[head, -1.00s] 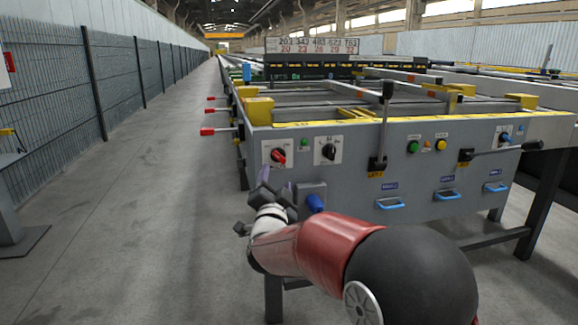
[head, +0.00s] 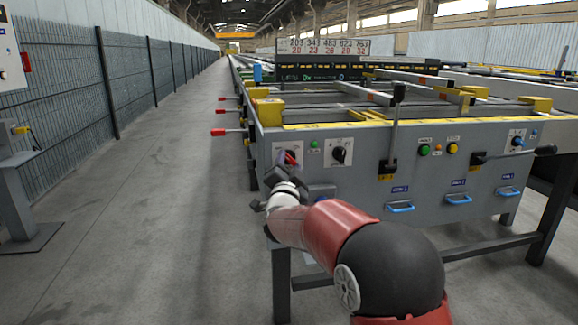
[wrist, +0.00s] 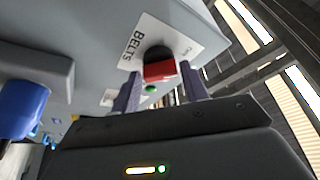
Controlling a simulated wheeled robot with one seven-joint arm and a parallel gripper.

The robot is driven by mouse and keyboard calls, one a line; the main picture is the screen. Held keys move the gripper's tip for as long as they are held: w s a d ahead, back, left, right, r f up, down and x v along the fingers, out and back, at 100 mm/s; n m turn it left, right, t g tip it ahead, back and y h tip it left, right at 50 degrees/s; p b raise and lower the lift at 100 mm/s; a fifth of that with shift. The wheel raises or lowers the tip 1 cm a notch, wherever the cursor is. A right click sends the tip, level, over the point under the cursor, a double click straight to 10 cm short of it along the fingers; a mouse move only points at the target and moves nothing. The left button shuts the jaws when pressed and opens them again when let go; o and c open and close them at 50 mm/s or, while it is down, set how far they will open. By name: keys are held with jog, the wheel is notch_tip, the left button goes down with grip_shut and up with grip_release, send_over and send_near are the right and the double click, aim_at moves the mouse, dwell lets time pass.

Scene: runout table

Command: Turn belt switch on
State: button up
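The belt switch (wrist: 160,69) is a red and black rotary knob on a white plate marked BELTS, on the table's grey front panel. In the head view its red part (head: 291,158) is partly hidden behind my gripper (head: 281,163). In the wrist view my gripper (wrist: 160,80) is open, with one finger on each side of the knob. Gaps show between the fingers and the knob, and I see no clear contact.
A black rotary switch (head: 339,155) sits to the right. A blue plug on a grey box (wrist: 22,108) is close beside my gripper in the wrist view. Red-tipped levers (head: 219,132) stick out at the table's left side. The aisle floor (head: 150,210) is clear.

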jog(key=c, duration=0.6)
jog(key=shift+m, duration=0.6)
jog(key=m+g+h+b, duration=0.1)
jog(key=m, duration=0.2)
jog(key=shift+a+r, duration=0.1)
jog(key=m, duration=0.1)
jog(key=m+g, duration=0.1)
jog(key=m+h, duration=0.1)
jog(key=m, duration=0.1)
jog(key=shift+r+g+p, duration=0.25)
jog(key=shift+g+p, duration=0.05)
jog(key=shift+g, duration=0.1)
jog(key=m+p, duration=0.1)
jog(key=m, duration=0.1)
jog(key=m+g+p, duration=0.2)
jog(key=m, duration=0.1)
jog(key=shift+r+m+y, duration=0.3)
jog(key=shift+m+g+y+p, duration=0.75)
jog(key=shift+m+p, duration=0.4)
jog(key=shift+m, duration=0.55)
